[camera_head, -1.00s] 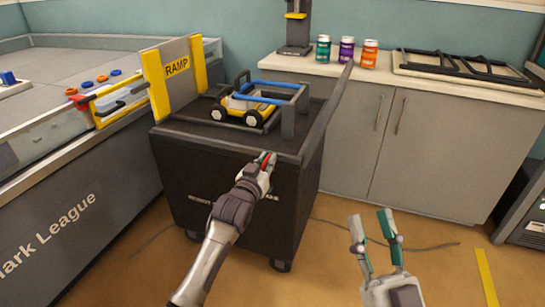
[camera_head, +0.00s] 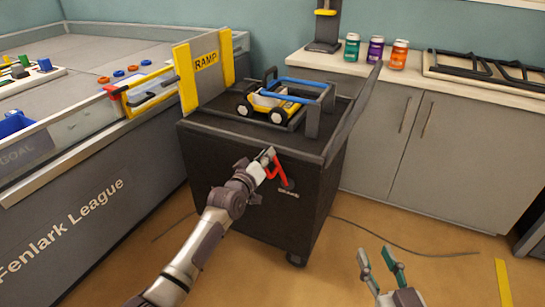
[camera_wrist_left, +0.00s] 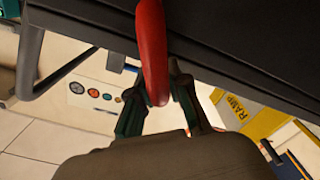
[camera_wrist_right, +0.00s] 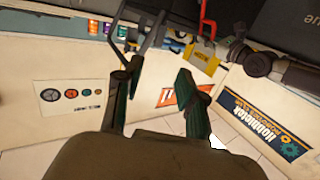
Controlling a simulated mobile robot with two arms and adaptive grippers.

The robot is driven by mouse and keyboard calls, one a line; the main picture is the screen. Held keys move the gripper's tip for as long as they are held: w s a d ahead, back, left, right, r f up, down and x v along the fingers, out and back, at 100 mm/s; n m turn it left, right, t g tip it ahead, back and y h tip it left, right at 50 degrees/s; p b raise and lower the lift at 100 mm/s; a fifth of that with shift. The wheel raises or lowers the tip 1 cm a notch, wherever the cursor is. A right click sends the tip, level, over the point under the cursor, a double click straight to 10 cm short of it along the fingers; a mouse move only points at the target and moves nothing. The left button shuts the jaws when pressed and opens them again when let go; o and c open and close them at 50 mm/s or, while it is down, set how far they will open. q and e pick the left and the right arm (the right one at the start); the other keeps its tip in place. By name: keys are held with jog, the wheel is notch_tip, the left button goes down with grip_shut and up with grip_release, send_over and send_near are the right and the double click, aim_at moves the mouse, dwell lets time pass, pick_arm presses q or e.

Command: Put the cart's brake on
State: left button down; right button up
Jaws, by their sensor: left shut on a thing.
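The dark cart (camera_head: 240,206) stands beside the arena, with a red brake lever (camera_head: 277,168) on its front face. The lever leans up and to the left from a round pivot (camera_head: 288,184) above small lettering. My left gripper (camera_head: 266,158) is shut on the lever near its free end. In the left wrist view the red lever (camera_wrist_left: 151,40) runs between the fingers of my left gripper (camera_wrist_left: 157,100). My right gripper (camera_head: 377,256) is open and empty, low in front of the cabinet. Its fingers also show apart in the right wrist view (camera_wrist_right: 158,88).
A wheeled robot (camera_head: 268,104) and a yellow-edged RAMP panel (camera_head: 206,65) are on the cart. The arena (camera_head: 66,215) is close on the left. A grey cabinet (camera_head: 432,150) with jars stands behind right. A cable (camera_head: 400,246) lies on open floor.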

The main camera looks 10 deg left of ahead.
pick_arm(q)
jog(key=shift+w+a+f+n, duration=0.1)
jog(key=shift+a+f+n, duration=0.1)
jog(key=shift+a+n, duration=0.25)
pick_arm(e)
jog(key=shift+a+r+t, duration=0.15)
jog(key=shift+r+t, duration=0.35)
jog(key=shift+r, duration=0.35)
pick_arm(q)
jog(key=c, duration=1.1)
grip_release()
jog(key=shift+c, duration=0.2)
pick_arm(e)
jog(key=shift+w, duration=0.1)
pick_arm(q)
jog(key=v, duration=1.2)
jog(key=shift+d, duration=0.1)
